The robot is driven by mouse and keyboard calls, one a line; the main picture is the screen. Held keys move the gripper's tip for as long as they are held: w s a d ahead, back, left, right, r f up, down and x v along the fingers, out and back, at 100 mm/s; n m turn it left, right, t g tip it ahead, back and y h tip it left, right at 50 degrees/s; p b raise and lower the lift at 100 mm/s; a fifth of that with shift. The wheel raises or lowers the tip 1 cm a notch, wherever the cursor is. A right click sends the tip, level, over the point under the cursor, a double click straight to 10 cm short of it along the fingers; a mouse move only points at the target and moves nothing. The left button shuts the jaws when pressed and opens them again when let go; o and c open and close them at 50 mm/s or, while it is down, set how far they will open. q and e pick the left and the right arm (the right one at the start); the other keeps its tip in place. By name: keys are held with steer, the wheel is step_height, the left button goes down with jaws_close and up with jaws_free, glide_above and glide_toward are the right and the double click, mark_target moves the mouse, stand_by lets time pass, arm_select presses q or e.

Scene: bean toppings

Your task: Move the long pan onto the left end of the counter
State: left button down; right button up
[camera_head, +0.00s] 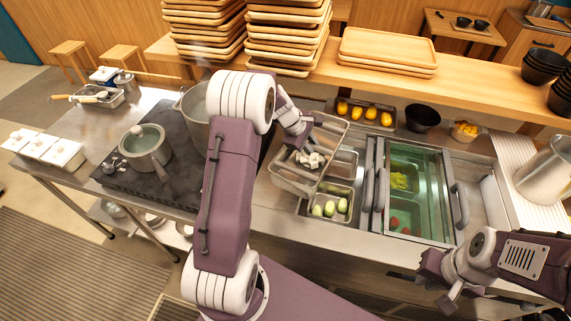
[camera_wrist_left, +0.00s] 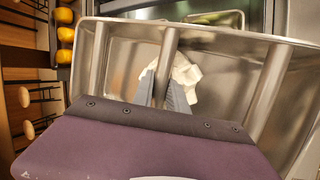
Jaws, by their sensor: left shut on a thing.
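The long pan (camera_head: 291,179) is a metal pan with white chunks (camera_head: 310,159) in it, tilted over the counter's middle, left of the green-lined wells. My left gripper (camera_head: 303,141) reaches into it from above. In the left wrist view the left fingers (camera_wrist_left: 164,98) are closed on a metal bar of the long pan (camera_wrist_left: 222,60), beside the white chunks (camera_wrist_left: 186,76). My right gripper (camera_head: 448,288) hangs apart at the lower right, in front of the counter; its finger gap is unclear. The counter's left end (camera_head: 95,128) has a bare metal strip.
A lidded pot (camera_head: 146,146) and a tall pot (camera_head: 192,108), partly behind my left arm, stand on the black stove (camera_head: 165,186). White containers (camera_head: 62,152) and a utensil tray (camera_head: 106,100) sit at the left end. Stacked wooden trays (camera_head: 288,30) rise behind.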

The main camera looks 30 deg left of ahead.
arm_select(q)
steer(key=w+r+n, duration=0.1)
steer(key=w, duration=0.1)
steer(key=w+r, duration=0.1)
steer(key=w, duration=0.1)
steer(key=w+r+n+y, duration=0.1)
steer(key=shift+w+n+t, duration=0.3)
steer(key=shift+w, duration=0.1)
steer(key=shift+w+d+r, duration=0.1)
steer(key=shift+w, duration=0.15)
steer(key=s+a+f, duration=0.2)
steer(key=a+f, duration=0.1)
steer(key=s+a+f, duration=0.2)
steer(key=a+f, duration=0.1)
steer(key=f, duration=0.1)
steer(key=s+a+f+b, duration=0.1)
steer(key=s+a+f, duration=0.1)
steer(key=a+f, duration=0.2)
steer(key=shift+f, duration=0.1)
steer(key=shift+s, duration=0.1)
steer(key=c, duration=1.3)
jaws_free()
